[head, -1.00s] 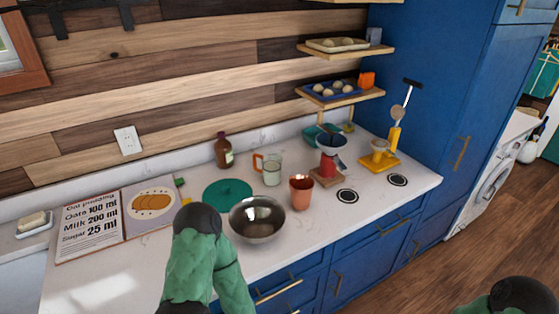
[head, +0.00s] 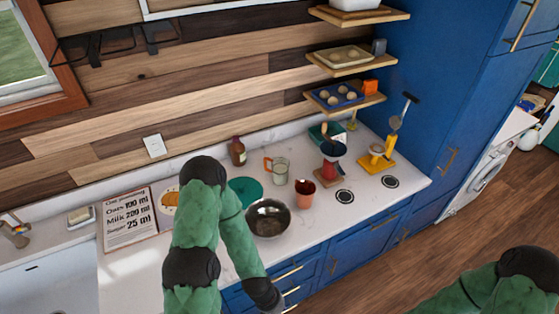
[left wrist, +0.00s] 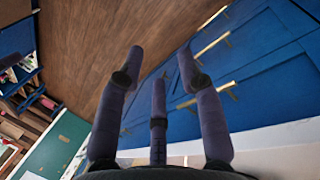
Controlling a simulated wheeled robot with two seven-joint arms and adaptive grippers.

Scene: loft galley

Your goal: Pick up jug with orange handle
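The jug with the orange handle (head: 280,171) stands upright on the white counter in the head view. It is a clear or pale jug, and its orange handle is on its left side. My left arm comes in from the left in front of the counter, bent downward, and its gripper is cut off or hidden at the bottom of the head view. In the left wrist view my left gripper (left wrist: 160,75) shows its fingers spread apart with nothing between them, over the floor and blue cabinet fronts. My right arm shows at the lower right, its gripper out of view.
A steel bowl (head: 268,219) and a copper cup (head: 305,194) stand in front of the jug. Shelves (head: 345,103) hang above.

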